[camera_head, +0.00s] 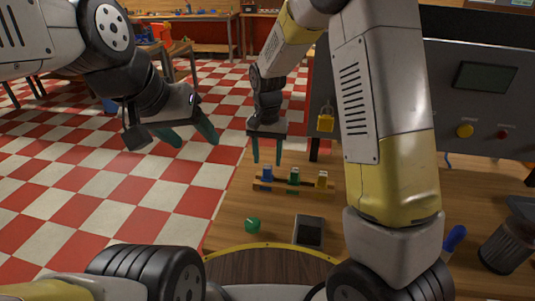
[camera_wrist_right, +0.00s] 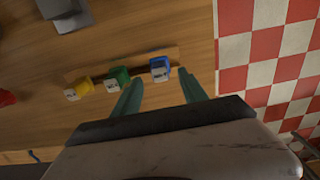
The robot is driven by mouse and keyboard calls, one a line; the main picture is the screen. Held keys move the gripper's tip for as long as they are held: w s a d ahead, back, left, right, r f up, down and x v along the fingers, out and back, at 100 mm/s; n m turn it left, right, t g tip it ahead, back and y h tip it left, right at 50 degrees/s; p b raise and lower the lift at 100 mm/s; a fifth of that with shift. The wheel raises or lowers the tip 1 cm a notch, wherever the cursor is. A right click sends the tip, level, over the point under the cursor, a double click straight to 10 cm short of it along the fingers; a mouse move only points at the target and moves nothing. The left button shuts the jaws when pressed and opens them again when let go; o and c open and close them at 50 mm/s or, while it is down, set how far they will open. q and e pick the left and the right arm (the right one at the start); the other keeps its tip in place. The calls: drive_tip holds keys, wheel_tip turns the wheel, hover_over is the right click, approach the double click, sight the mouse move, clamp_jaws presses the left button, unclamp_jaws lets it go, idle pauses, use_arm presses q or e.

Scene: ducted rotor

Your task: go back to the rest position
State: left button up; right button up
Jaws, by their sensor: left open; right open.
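My left gripper (camera_head: 198,143) is open and empty, held over the red and white checkered floor left of the table. My right gripper (camera_head: 267,160) is open and points down above the far left part of the wooden table (camera_head: 228,224). A wooden rack (camera_head: 279,186) holds a blue piece (camera_head: 267,174), a green piece (camera_head: 294,175) and a yellow piece (camera_head: 321,179). In the right wrist view, the right gripper (camera_wrist_right: 160,76) has its fingers apart, with the blue piece (camera_wrist_right: 159,68) showing between the tips. I cannot tell any contact.
A green knob-like thing (camera_head: 252,226) and a dark box (camera_head: 309,231) lie nearer on the table. A grey panel (camera_head: 480,100) with a screen and buttons stands at the right. A yellow padlock-like thing (camera_head: 325,119) is beside the right arm. A mesh cup (camera_head: 507,247) stands at right.

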drive_tip(key=s+d+r+t+y, duration=0.1)
drive_tip(key=s+d+r, duration=0.25)
drive_tip(key=r, duration=0.35)
drive_tip(key=s+d+r+t+y, duration=0.1)
drive_tip(key=s+d+r, duration=0.25)
drive_tip(key=r, duration=0.35)
drive_tip(key=s+d+r+n+t, duration=0.1)
drive_tip(key=s+d+r+t, duration=0.1)
drive_tip(key=s, duration=0.4)
drive_tip(key=s+d+r+n+t, duration=0.1)
drive_tip(key=s+d+r+t, duration=0.1)
drive_tip(key=s+d+r, duration=0.2)
drive_tip(key=s+d, duration=0.1)
drive_tip(key=s, duration=0.2)
drive_tip(key=shift+s+n, duration=0.15)
drive_tip(key=shift+n, duration=0.25)
drive_tip(key=shift+d, duration=0.1)
